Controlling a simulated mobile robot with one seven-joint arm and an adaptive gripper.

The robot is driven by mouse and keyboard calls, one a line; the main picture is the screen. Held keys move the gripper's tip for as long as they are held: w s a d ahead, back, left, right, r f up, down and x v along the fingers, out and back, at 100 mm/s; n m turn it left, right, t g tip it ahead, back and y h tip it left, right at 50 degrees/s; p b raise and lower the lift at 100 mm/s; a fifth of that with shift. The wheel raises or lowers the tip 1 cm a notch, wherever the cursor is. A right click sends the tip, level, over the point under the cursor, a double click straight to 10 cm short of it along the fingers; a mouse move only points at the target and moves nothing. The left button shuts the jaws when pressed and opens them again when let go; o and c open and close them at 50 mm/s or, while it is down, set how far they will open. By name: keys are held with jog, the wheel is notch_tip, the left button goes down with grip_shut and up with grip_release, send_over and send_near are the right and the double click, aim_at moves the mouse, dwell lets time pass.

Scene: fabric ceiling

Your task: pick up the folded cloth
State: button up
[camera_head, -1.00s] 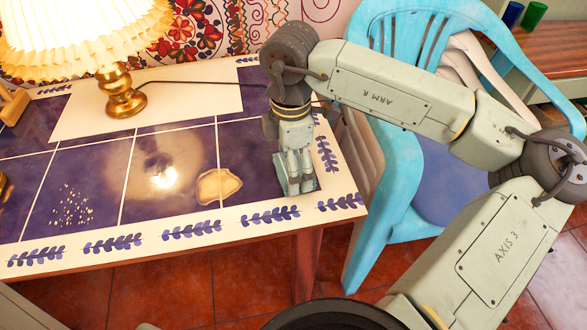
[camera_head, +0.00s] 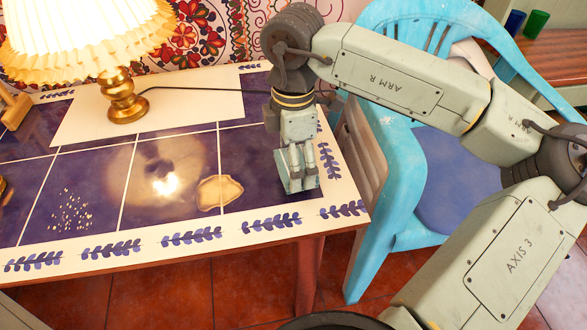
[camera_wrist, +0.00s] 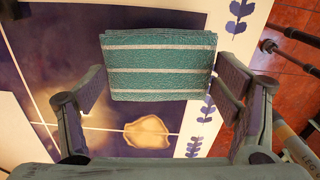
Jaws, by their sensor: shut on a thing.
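The folded cloth (camera_wrist: 160,78) is teal with white stripes and fills the space between the fingers in the wrist view. In the head view, the cloth (camera_head: 284,180) shows around the fingertips at the right end of the tiled table. My gripper (camera_head: 301,184) points down and is shut on the cloth. The fingers hide part of the cloth in the head view. The cloth is at or just above the tabletop; I cannot tell whether its underside touches.
A lit lamp (camera_head: 126,98) with a pleated shade stands at the back left of the table (camera_head: 130,250). A pale stain-like patch (camera_head: 220,192) lies left of the cloth. A blue plastic chair (camera_head: 380,220) stands close to the table's right edge.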

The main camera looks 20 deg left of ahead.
jog(key=s+r+b, duration=0.2)
jog(key=s+b, duration=0.1)
jog(key=s, duration=1.3)
jog(key=shift+a+b, duration=0.15)
jog(key=shift+b, duration=0.25)
jog(key=o, duration=0.6)
jog(key=c, duration=0.5)
